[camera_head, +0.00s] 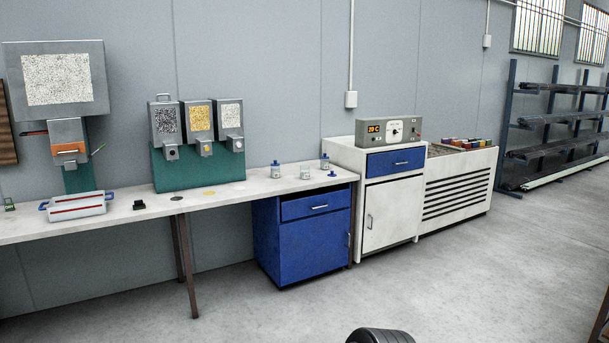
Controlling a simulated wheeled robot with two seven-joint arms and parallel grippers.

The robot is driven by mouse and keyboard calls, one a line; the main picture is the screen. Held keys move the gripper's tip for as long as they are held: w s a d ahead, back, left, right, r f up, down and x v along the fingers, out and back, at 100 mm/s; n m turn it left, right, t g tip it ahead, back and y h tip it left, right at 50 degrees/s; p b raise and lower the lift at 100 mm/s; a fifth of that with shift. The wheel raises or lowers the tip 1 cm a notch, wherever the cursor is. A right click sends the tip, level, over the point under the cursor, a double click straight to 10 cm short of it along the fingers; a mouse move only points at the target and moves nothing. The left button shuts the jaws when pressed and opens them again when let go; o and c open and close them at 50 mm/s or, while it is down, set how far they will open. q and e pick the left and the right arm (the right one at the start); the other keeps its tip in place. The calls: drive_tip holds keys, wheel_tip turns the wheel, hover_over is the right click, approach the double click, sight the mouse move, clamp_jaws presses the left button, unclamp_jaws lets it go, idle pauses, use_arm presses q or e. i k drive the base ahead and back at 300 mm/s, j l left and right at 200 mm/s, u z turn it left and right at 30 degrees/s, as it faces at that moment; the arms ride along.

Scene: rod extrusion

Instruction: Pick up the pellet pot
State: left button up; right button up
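No thing in the head view is plainly marked as the pellet pot. A small clear, open-topped pot (305,172) stands upright on the worktop, between a blue-capped bottle (276,172) on its left and another blue-capped bottle (325,163) on its right. A white box with blue handles and red stripes (76,207) sits on the worktop at the left, below a large pellet hopper (59,80). Three smaller pellet dispensers (199,120) stand on a green base. Neither of my grippers shows.
The long white worktop (225,197) has a small black object (139,205) and dark and yellow spots near its front. A blue cabinet (313,245) stands under its right end, beside a white machine (390,215). Racks (565,125) stand far right. The grey floor ahead is mostly clear.

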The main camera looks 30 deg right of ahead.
sight(304, 169)
drive_tip(key=i+l+z, duration=0.95)
drive_tip(key=i, duration=0.2)
drive_tip(key=i+z, duration=0.35)
drive_tip(key=i+l, duration=0.1)
drive_tip(key=i, duration=2.35)
drive_tip(key=i+l+u, duration=0.1)
drive_tip(key=i, duration=0.45)
drive_tip(key=i+l+u, duration=0.1)
drive_tip(key=i, duration=0.4)
drive_tip(key=l, duration=0.1)
